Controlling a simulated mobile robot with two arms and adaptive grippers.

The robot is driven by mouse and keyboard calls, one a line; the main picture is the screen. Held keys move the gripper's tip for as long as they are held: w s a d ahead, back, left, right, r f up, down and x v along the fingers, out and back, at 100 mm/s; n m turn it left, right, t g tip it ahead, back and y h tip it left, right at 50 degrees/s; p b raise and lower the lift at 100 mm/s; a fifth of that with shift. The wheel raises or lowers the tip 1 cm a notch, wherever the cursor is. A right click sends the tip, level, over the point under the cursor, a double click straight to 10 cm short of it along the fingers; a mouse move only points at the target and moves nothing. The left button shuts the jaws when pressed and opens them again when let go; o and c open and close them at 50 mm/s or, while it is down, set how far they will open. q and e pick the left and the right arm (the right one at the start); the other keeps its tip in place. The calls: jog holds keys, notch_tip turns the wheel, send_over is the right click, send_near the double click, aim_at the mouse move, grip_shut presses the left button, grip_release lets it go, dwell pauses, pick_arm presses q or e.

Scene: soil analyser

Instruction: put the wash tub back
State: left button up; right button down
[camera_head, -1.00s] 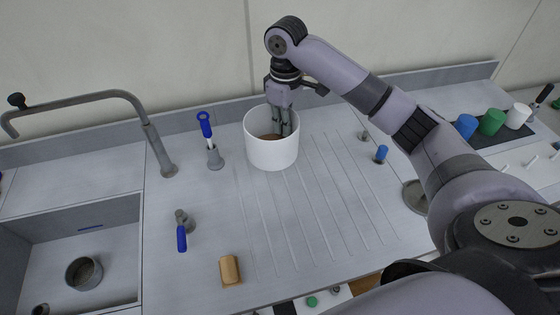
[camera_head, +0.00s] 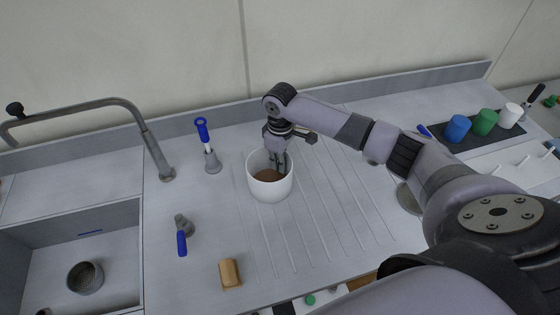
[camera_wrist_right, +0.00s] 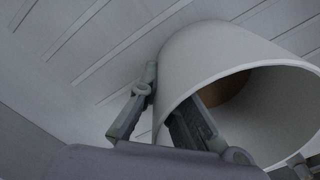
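The white wash tub (camera_head: 270,191) is over the grooved part of the grey counter, with brown matter inside. I cannot tell whether its base touches the surface. My right gripper (camera_head: 280,165) comes down from above at its far rim. In the right wrist view, the gripper (camera_wrist_right: 168,105) straddles the wall of the tub (camera_wrist_right: 200,62), one finger outside and one inside. It is shut on that wall. The ends of the fingers are partly hidden in the head view. My left gripper is not in view.
A sink (camera_head: 70,228) with a faucet (camera_head: 152,148) is at left. Coloured cups (camera_head: 485,122) are at right. The grooved area before the tub is clear.

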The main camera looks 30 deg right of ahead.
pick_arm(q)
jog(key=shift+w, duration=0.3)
pick_arm(e)
jog(key=c, duration=1.8)
grip_release()
notch_tip(320, 180, up, 12)
jog(key=shift+w+r+b, duration=0.1)
jog(key=shift+b, duration=0.8)
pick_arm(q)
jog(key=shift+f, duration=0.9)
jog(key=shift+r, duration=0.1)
